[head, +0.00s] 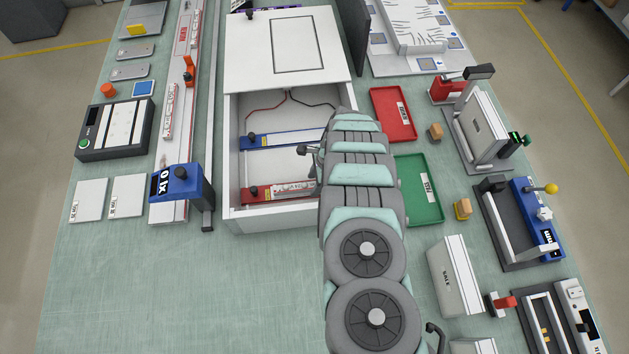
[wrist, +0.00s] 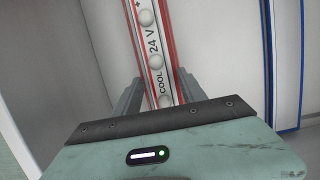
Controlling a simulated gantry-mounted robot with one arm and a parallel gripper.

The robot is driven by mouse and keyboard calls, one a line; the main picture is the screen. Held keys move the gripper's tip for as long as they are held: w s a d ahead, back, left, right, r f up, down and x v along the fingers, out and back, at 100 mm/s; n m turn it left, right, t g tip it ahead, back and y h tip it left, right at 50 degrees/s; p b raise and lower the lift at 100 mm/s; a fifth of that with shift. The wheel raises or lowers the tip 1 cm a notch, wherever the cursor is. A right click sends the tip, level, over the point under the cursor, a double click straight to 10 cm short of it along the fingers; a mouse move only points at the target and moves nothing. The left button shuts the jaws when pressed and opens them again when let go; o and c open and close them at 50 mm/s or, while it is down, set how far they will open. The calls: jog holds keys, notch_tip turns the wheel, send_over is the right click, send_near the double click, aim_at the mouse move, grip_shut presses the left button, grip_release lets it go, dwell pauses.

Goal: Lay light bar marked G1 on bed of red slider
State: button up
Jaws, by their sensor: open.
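A white light bar (wrist: 154,45) with round lamps and the print "24 V" and "COOL" lies along the red slider (wrist: 174,30), with red edges on both sides of it. No G1 mark is readable. In the head view the bar (head: 292,188) lies on the red slider (head: 262,195) in the front of the open white box (head: 275,217); its right end is behind my arm. My gripper (wrist: 158,95) is open, its two grey fingers on either side of the bar. I cannot tell whether they touch it. My arm hides the gripper in the head view.
A blue slider (head: 284,140) lies farther back in the box, also at the right in the wrist view (wrist: 284,50). A white lid (head: 255,60) stands behind. Red (head: 393,113) and green (head: 428,205) trays are to the right. The front left table is clear.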

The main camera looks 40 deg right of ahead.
jog(key=b+v, duration=0.1)
jog(key=v, duration=1.1)
jog(key=shift+r, duration=0.2)
jog(key=shift+w, duration=0.1)
